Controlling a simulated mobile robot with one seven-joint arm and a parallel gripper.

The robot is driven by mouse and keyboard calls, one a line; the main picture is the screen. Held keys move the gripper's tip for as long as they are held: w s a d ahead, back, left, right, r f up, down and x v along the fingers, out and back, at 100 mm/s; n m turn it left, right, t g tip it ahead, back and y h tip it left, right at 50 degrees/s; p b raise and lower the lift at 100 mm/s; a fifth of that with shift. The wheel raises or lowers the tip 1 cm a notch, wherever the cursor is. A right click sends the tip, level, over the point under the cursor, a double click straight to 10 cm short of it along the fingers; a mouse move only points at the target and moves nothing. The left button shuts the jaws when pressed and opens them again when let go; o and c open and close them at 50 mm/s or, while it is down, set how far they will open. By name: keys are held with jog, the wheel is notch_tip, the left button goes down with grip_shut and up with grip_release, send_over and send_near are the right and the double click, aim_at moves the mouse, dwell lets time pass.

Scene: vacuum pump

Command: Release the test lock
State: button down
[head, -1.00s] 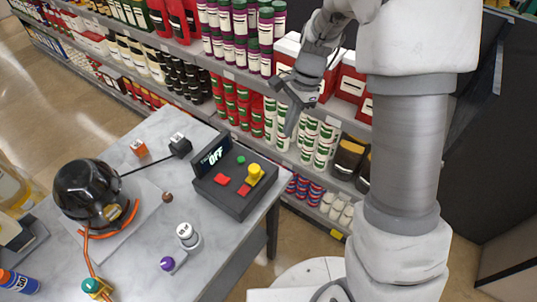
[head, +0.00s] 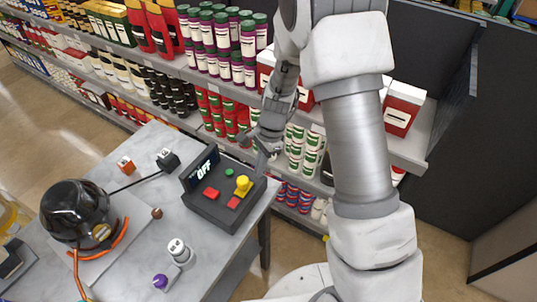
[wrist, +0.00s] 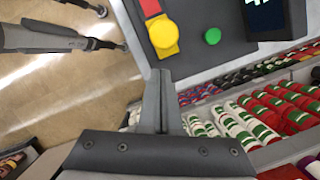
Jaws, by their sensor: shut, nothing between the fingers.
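A dark control box (head: 212,211) sits at the right end of the marble-topped table, its screen (head: 202,168) reading "OFF". On its top are a yellow knob (head: 243,185) by a red button (head: 233,202), another red button (head: 211,193) and a green button (head: 229,172). I cannot tell which part is the test lock. My gripper (head: 261,166) is shut and empty, beside the box's right back edge.
A black pump (head: 76,210) with orange hoses stands on the table's left, a cable running to a small dark block (head: 167,159). A white-and-grey bottle (head: 178,251) and purple-capped item (head: 160,281) are in front. Stocked shelves (head: 188,72) stand close behind.

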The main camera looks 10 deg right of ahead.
aim_at(245, 194)
jog(key=shift+s+a, duration=0.4)
jog(key=shift+a, duration=0.35)
jog(key=shift+s+a, duration=0.1)
jog(key=s+a, duration=0.2)
jog(key=s, duration=0.1)
jog(key=shift+s+a, duration=0.25)
jog(key=shift+a, duration=0.1)
jog(key=shift+w+d, duration=0.3)
jog(key=shift+d, duration=0.2)
jog(key=w+d+r, duration=0.2)
jog(key=d+r, duration=0.3)
jog(key=r, duration=0.5)
jog(key=shift+w, duration=0.1)
